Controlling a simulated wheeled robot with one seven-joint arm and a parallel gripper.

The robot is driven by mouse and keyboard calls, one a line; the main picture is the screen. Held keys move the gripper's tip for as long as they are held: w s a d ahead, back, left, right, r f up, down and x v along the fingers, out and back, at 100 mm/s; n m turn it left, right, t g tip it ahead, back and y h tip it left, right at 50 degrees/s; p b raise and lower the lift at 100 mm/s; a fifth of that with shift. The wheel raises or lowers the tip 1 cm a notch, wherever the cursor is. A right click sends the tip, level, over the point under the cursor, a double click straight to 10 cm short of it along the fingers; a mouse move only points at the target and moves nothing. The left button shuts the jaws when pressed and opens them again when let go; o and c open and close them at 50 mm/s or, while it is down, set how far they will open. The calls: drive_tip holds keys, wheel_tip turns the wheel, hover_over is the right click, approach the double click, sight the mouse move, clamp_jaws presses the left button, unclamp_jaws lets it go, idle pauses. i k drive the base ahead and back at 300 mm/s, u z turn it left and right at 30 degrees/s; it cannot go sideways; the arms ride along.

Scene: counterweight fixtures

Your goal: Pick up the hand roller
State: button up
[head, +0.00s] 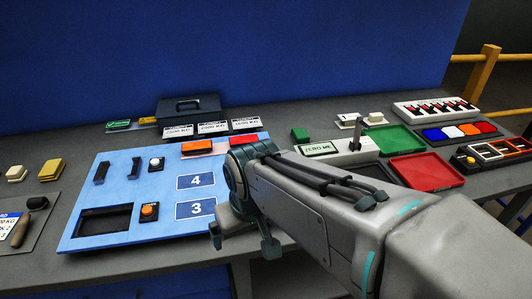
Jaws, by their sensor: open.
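What looks like the hand roller (20,231) lies at the far left of the bench, a brown handle with a dark rounded part (38,203) at its upper end. It rests on a grey mat (45,225) next to a blue and white label. My gripper (242,244) is in the middle of the view, at the right edge of the blue panel, well to the right of the roller. Its fingers are apart and nothing shows between them. My arm hides part of the bench behind it.
The blue panel (115,188) with switches, buttons and numbered plates lies between roller and gripper. Yellow and cream blocks (51,170) sit behind the mat. A dark toolbox (190,108) stands at the back. Green (394,138) and red (427,171) trays are at right.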

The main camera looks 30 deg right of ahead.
sight(37, 204)
drive_tip(key=u, duration=2.65)
drive_tip(key=i, duration=1.35)
